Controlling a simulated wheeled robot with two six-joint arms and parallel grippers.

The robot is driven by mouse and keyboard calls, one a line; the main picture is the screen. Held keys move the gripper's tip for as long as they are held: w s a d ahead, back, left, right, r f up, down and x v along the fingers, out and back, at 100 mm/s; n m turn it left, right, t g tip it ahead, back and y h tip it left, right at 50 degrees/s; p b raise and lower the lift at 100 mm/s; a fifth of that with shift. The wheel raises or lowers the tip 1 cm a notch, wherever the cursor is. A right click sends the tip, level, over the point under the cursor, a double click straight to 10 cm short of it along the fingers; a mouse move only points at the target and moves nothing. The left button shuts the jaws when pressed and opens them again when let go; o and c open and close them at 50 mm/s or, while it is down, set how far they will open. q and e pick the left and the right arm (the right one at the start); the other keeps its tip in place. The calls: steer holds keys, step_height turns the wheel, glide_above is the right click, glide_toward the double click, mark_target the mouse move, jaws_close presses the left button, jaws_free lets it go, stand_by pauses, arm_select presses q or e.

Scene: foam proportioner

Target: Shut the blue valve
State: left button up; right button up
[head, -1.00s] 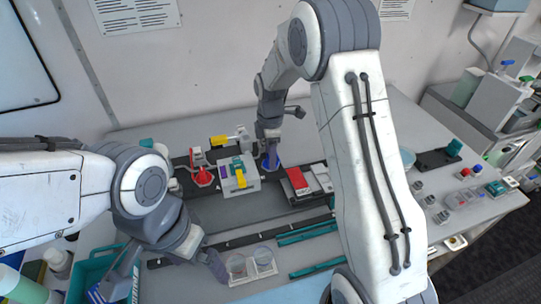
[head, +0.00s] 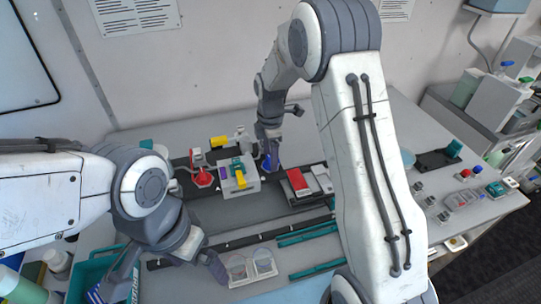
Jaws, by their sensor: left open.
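The blue valve (head: 267,163) stands at the back of the bench, right of the white block with the yellow and teal parts. Only part of its blue handle shows below my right gripper (head: 269,150). The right gripper comes down from above onto the blue handle, with its fingers close to or touching it. The fingers are small and partly hidden, so I cannot tell whether they are closed on it. My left gripper (head: 168,272) is open and empty at the front left, near the teal bin and the clear round dishes.
A red valve (head: 203,178) stands left of the white block (head: 238,184). A red and white item (head: 299,182) lies to the right. Two clear dishes (head: 250,267) and teal strips (head: 308,234) lie in front. A teal bin (head: 92,272) is at front left.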

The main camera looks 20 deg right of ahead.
steer(key=shift+r, duration=0.25)
step_height(320, 180, up, 10)
steer(key=b, duration=0.2)
steer(key=shift+b, duration=0.4)
steer(key=s+a+f+m+b, duration=0.15)
steer(key=s+a+m, duration=0.25)
steer(key=s+a, duration=0.7)
steer(key=s+f+m+b, duration=0.1)
steer(key=s+f+m, duration=0.2)
steer(key=s, duration=0.7)
steer(key=s+a+f+m+y+b, duration=0.1)
steer(key=s+m, duration=0.3)
steer(key=s, duration=0.6)
steer(key=shift+s+a+f+b, duration=0.25)
steer(key=shift+f+b, duration=0.25)
steer(key=shift+f, duration=0.4)
